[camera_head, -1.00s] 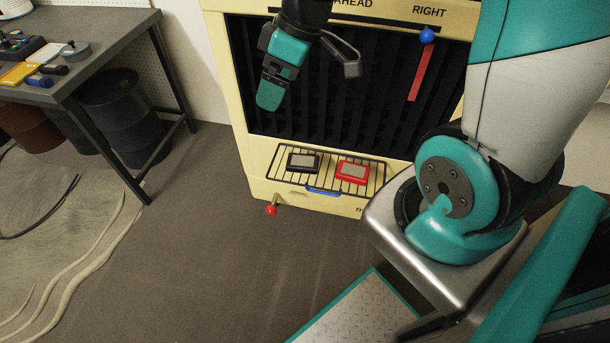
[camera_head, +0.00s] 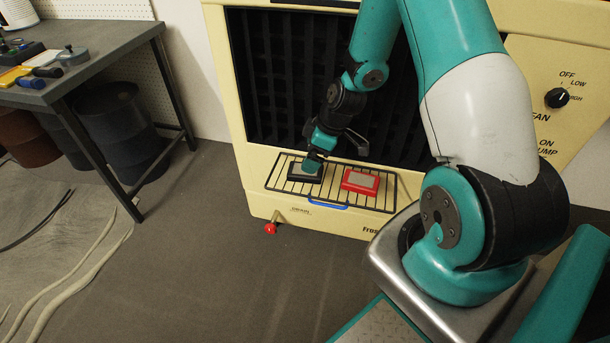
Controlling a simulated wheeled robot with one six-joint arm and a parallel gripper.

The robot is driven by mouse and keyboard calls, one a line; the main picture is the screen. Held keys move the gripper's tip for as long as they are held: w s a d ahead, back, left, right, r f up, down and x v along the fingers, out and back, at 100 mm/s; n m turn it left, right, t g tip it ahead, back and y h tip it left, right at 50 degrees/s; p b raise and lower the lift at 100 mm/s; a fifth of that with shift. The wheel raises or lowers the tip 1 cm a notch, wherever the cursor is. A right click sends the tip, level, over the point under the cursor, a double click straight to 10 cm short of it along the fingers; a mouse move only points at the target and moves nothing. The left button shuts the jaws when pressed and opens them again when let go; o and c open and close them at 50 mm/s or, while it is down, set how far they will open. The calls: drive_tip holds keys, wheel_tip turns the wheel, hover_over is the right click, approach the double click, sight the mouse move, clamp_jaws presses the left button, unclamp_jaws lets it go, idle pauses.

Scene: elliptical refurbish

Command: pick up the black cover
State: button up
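The black cover (camera_head: 297,173) is a small dark rectangular piece with a lighter grey panel on top. It lies on the left part of the wire rack at the front of the cream machine. My gripper (camera_head: 316,161) is right over its upper right part and hides some of it. The fingers look very close to it or touching, but I cannot tell which. The finger gap is too small and hidden to tell whether the gripper is open or shut.
A red cover (camera_head: 361,181) lies just right of the black one on the wire rack (camera_head: 333,191). The cream machine (camera_head: 238,150) rises behind with a dark grille. A red ball knob (camera_head: 270,228) sits below the rack. A grey workbench (camera_head: 95,75) with tools stands left. Floor in front is clear.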

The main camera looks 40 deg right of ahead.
drive_tip(key=shift+s+b+x, duration=0.15)
drive_tip(key=shift+b+x, duration=0.15)
drive_tip(key=shift+x, duration=1.2)
drive_tip(key=shift+s+b+x, duration=0.15)
drive_tip(key=shift+b+x, duration=0.15)
drive_tip(key=shift+x, duration=1.2)
drive_tip(key=shift+d+f, duration=0.15)
drive_tip(key=shift+f, duration=0.1)
drive_tip(key=c, duration=1.2)
